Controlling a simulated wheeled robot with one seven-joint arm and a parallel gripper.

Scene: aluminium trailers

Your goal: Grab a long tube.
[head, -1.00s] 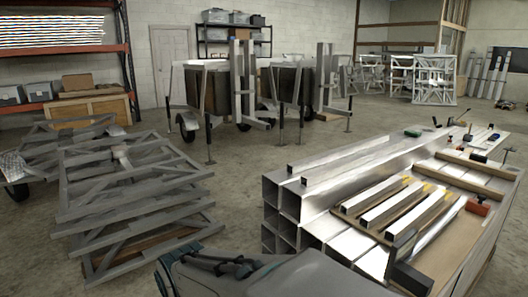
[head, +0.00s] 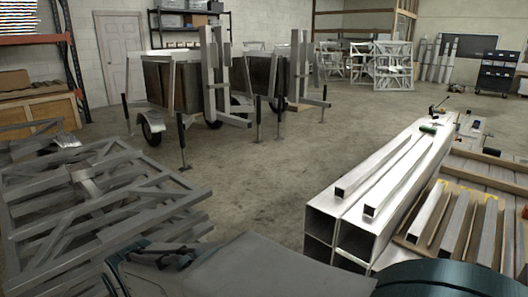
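Large square aluminium tubes (head: 345,222) lie stacked at the right in the head view, open ends facing me. Two long thin square tubes lie lengthwise on top of them, a left one (head: 376,164) and a right one (head: 399,178). Several shorter tubes (head: 451,226) lie side by side on a board to the right. A dark teal part of my arm covers the lower right corner and hides the near end of that board. My gripper is not in view.
Stacked grey metal frames (head: 95,215) fill the left. Trailers (head: 185,85) with upright posts stand behind. Bare concrete floor (head: 265,180) lies between the frames and the tube stack. A green tool (head: 428,129) lies on the stack's far end.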

